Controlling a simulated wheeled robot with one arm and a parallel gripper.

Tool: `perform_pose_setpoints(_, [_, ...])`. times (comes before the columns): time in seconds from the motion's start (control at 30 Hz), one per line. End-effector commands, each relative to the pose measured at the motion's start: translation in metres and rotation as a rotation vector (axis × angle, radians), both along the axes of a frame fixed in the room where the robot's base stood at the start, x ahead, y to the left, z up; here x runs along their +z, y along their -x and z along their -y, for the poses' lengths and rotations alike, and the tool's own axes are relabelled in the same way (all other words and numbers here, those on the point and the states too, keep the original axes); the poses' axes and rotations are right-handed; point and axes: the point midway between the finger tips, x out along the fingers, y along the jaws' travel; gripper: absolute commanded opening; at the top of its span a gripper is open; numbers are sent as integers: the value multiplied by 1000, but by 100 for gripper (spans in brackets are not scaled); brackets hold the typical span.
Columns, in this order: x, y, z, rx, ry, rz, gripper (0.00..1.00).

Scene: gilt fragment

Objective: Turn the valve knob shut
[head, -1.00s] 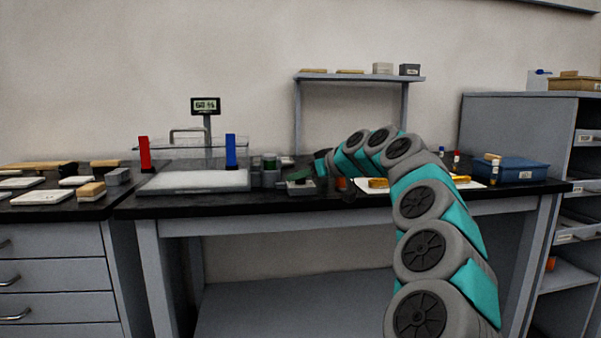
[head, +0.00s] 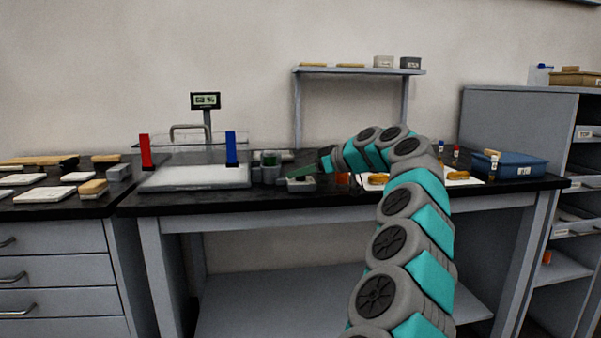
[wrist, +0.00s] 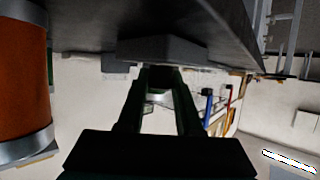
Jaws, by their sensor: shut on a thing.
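My gripper (head: 298,174) has dark green fingers and reaches left and down onto a small grey valve block (head: 301,186) near the bench's front edge. In the wrist view, my gripper (wrist: 160,84) is shut on a small dark piece, the valve knob (wrist: 159,77), between its fingertips. The grey block (wrist: 168,48) shows just beyond the fingertips in that view. The fingers hide most of the knob, and I cannot tell its angle.
An orange cylinder with metal ends (wrist: 22,85) is close beside my gripper. A grey-green canister (head: 268,168) stands left of the valve block. Red (head: 145,152) and blue (head: 231,149) posts stand farther left. A blue bin (head: 520,166) is at right.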

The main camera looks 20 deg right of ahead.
Motion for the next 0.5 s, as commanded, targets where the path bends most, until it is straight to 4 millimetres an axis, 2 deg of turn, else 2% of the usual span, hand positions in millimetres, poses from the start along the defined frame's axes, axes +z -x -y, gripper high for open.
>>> perform_pose_setpoints(0.2, [3,0,0,-2,-1,5,0])
perform_pose_setpoints(0.23, [3,0,0,-2,-1,5,38])
perform_pose_setpoints(0.43, [2,0,0,-2,-1,3,60])
perform_pose_setpoints(0.5, [1,0,0,-2,0,2,64])
